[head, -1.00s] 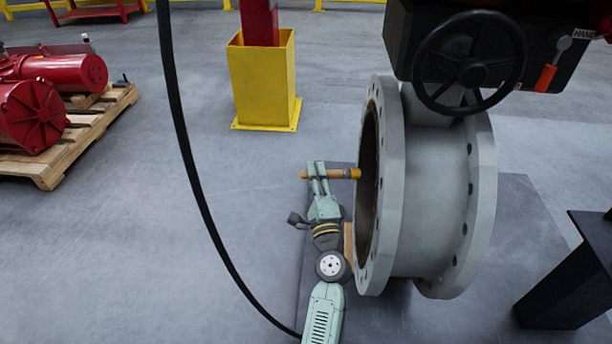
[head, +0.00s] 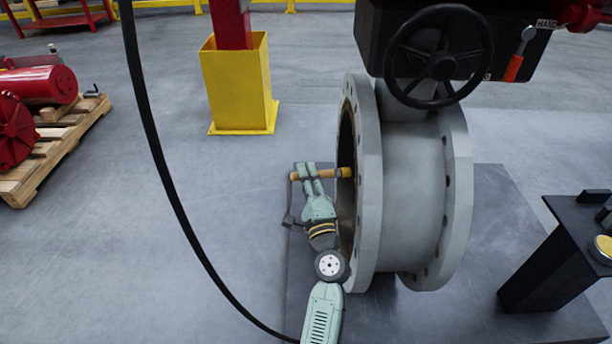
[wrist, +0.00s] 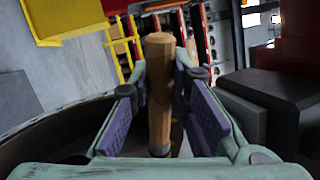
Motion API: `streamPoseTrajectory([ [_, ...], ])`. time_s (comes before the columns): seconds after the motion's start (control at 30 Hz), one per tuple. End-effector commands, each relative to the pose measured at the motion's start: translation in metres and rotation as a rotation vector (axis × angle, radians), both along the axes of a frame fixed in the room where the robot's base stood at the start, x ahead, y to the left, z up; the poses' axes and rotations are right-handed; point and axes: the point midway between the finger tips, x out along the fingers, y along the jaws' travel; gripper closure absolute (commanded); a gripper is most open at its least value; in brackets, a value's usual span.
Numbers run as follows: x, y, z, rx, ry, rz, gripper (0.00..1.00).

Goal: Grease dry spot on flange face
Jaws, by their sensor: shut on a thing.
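The grey valve body (head: 415,190) has a round flange (head: 368,215) on its left, with a dark bore facing left. My gripper (head: 307,171) is beside that flange, shut on a wooden-handled tool (head: 323,173) with a yellow-orange end (head: 345,172). The tool lies roughly level, and its yellow end overlaps the flange opening in the head view. I cannot tell whether it touches. In the wrist view the wooden handle (wrist: 159,90) stands between the purple finger pads of my gripper (wrist: 160,105). I cannot make out a dry spot; the flange face is mostly turned away.
A black handwheel (head: 438,56) and dark actuator box hang above the valve. A dark stand (head: 560,260) is at the right. A yellow post guard (head: 238,85) and a pallet (head: 60,150) with red actuators are behind left. The floor between is clear.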

Motion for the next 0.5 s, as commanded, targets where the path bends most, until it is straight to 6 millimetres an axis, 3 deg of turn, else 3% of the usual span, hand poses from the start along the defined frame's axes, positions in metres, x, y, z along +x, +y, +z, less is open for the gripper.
streamPoseTrajectory([
  [0.5, 0.0001, -0.0083, -0.0001, 0.000, 0.000, 0.000, 1.00],
])
